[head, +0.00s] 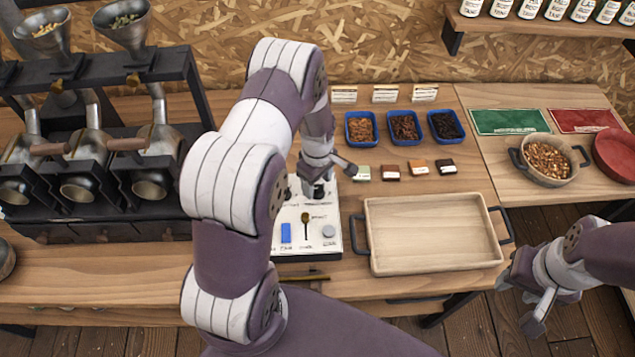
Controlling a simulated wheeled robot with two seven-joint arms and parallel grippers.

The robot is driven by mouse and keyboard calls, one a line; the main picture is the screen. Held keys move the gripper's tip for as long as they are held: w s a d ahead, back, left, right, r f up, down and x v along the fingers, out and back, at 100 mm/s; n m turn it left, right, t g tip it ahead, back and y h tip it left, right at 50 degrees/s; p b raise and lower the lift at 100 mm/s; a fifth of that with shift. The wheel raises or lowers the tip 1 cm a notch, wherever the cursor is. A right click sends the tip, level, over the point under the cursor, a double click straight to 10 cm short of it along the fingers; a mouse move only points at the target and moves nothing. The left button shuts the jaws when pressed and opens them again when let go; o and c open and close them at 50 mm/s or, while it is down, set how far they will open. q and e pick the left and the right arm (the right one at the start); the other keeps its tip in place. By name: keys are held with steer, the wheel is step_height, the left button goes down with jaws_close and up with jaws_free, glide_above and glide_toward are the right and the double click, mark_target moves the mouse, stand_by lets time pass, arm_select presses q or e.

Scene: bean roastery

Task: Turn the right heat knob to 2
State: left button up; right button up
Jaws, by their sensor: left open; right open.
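The white control panel (325,237) stands on the table in the middle of the head view. It carries a blue slider (285,232), a small lever (305,222) and a grey round button (328,231). A dark knob (319,190) shows at the panel's top right, right under my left gripper (325,175). My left gripper is open and points down at the knob; I cannot tell whether the fingers touch it. The knob's pointer and scale are hidden. My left arm covers the panel's left part. My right gripper (524,305) is open and empty, off the table's front right.
An empty wooden tray (430,266) lies right of the panel. Blue bean bins (362,141) and small colour swatches (391,173) sit behind it. The roaster rack (95,215) stands at left. A pot of beans (547,178) is on the right table.

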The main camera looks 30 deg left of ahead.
arm_select(q)
steer(key=shift+f, duration=0.6)
steer(key=shift+d+f, duration=0.15)
steer(key=shift+f, duration=0.35)
steer(key=shift+c, duration=0.4)
steer(key=c, duration=1)
steer(key=shift+o, duration=0.2)
